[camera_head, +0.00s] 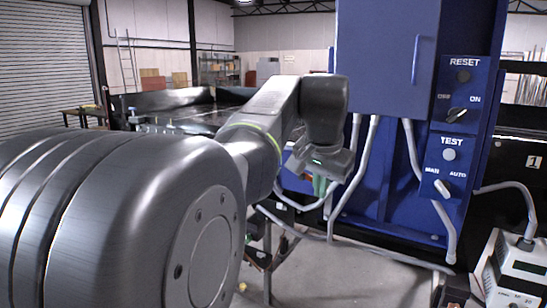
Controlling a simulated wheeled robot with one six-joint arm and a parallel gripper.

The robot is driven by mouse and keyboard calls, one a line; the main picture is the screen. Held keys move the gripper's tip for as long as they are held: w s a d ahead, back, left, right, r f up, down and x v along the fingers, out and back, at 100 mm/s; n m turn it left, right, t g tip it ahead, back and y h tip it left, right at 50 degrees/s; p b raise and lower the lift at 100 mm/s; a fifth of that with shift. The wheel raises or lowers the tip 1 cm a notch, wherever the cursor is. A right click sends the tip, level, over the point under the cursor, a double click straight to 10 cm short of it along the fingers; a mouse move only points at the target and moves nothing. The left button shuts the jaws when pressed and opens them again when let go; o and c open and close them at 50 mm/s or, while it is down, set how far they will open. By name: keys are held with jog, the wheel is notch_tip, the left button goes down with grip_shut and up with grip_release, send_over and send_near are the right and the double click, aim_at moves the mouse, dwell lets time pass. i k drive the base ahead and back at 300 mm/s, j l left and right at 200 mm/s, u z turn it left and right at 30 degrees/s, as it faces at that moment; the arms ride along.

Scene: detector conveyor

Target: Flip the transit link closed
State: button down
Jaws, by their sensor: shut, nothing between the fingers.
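My arm reaches from the left foreground to the middle of the view. My gripper (318,184) points down below the wrist, in front of the blue cabinet's lower left side. It is small and partly covered by the wrist; it appears shut, with nothing seen in it. I cannot make out the transit link in this view. It may be hidden behind my arm or too small to tell.
A tall blue cabinet (390,45) stands right of my gripper, with a RESET switch panel (460,92) and a TEST switch panel (447,168). Grey conduits (358,180) run down its front. A white meter box (515,270) is at lower right. A dark conveyor (165,103) lies behind.

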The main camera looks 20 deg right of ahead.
aim_at(303, 175)
jog(key=i+l, duration=0.4)
jog(key=i, duration=0.2)
jog(key=i+l, duration=0.35)
jog(key=i, duration=0.2)
jog(key=j+u, duration=0.05)
